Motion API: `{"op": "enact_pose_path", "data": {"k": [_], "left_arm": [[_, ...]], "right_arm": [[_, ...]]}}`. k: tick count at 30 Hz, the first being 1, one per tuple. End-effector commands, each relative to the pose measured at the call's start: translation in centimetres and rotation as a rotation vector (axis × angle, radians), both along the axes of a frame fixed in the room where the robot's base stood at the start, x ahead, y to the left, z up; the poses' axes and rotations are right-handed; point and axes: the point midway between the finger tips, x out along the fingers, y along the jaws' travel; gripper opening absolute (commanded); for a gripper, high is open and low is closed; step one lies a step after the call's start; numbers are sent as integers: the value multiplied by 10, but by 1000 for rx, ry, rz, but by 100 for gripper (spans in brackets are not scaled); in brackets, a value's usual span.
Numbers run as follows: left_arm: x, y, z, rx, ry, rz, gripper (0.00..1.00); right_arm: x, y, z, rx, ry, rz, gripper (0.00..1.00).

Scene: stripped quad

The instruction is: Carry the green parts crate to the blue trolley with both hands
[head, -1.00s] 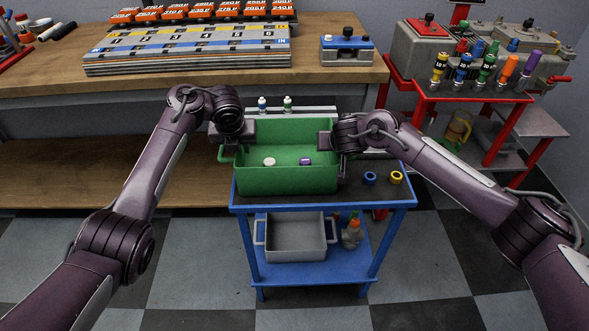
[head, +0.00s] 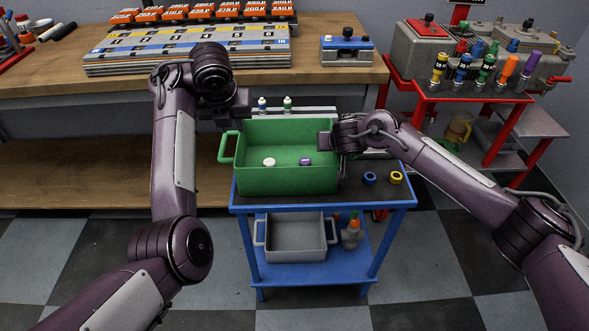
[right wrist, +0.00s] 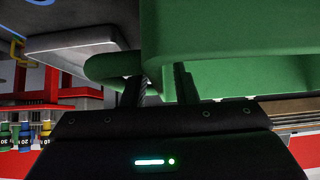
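The green parts crate (head: 285,178) rests level on the top of the blue trolley (head: 330,204). A pale round piece (head: 269,162) and a purple piece (head: 305,162) lie inside it. My left gripper (head: 240,108) is above the crate's left back corner, clear of the left handle (head: 227,147); it looks open and empty. My right gripper (head: 328,141) is at the crate's right side. The right wrist view shows its two fingers (right wrist: 159,86) apart at the green handle (right wrist: 105,67), with green between them; whether they press on it is hidden.
A grey bin (head: 296,241) and bottles (head: 351,236) stand on the trolley's lower shelf. A blue ring (head: 369,178) and a yellow ring (head: 396,177) lie right of the crate. A wooden bench (head: 330,79) is behind, and a red trolley (head: 470,94) stands at right.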

Motion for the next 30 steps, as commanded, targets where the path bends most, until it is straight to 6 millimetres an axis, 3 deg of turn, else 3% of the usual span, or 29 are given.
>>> {"op": "enact_pose_path", "data": {"k": [8, 21, 30], "left_arm": [[-3, 1, 4, 1, 5, 1, 26], [-3, 1, 4, 1, 5, 1, 26], [-3, 1, 4, 1, 5, 1, 26]], "right_arm": [[-8, 1, 7, 1, 2, 1, 26], [-69, 1, 69, 3, -1, 3, 26], [-85, -1, 84, 1, 0, 1, 26]]}}
